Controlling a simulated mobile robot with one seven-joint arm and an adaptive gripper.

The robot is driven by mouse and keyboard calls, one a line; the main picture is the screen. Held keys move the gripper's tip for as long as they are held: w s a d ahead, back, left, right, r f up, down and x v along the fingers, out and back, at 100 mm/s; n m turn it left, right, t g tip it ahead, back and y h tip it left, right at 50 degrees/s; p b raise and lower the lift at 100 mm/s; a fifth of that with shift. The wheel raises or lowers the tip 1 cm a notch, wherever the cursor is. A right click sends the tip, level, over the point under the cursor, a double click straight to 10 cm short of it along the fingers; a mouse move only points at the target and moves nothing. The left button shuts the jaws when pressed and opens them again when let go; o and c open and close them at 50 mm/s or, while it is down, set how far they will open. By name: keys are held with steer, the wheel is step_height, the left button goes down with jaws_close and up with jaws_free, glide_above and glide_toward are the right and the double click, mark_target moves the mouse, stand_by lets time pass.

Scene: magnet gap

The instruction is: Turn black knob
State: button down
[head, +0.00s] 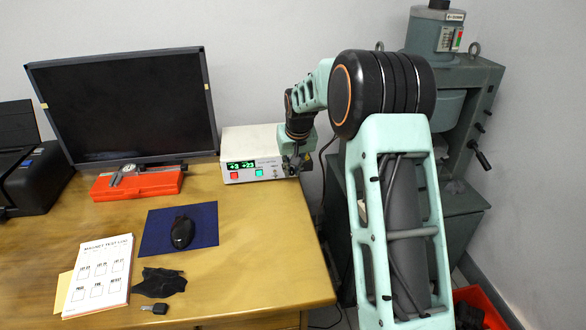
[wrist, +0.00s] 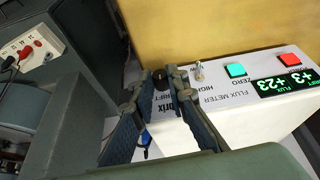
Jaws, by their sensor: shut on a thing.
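The black knob (wrist: 161,80) sits at the end of the flux meter's front panel, beside the word DRIFT. My gripper (wrist: 161,76) has one fingertip on each side of the knob and is shut on it. In the head view my gripper (head: 296,163) is at the right end of the flux meter (head: 253,140) and hides the knob. The white flux meter also shows in the wrist view (wrist: 215,105). Its green display (wrist: 287,85) reads +3 and +23.
A small metal toggle switch (wrist: 199,71), a green button (wrist: 236,70) and a red button (wrist: 291,60) line the panel near the knob. A monitor (head: 125,105) and an orange case (head: 150,186) stand left of the meter. The table's right front is clear.

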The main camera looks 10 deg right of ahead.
steer(key=h, duration=0.1)
steer(key=a+h+b, duration=0.1)
steer(key=h, duration=0.1)
steer(key=n+h, duration=0.1)
steer(key=h, duration=0.1)
steer(key=shift+a+f+b, duration=0.15)
steer(key=shift+f+b, duration=0.1)
steer(key=shift+b, duration=0.15)
steer(key=shift+a+f+n+h+b, duration=0.15)
steer(key=shift+n+h+b, duration=0.25)
steer(key=shift+h+b, duration=0.85)
steer(key=shift+h+p, duration=0.35)
steer(key=shift+h, duration=0.2)
steer(key=c, duration=1.9)
jaws_free()
steer(key=shift+t, duration=0.3)
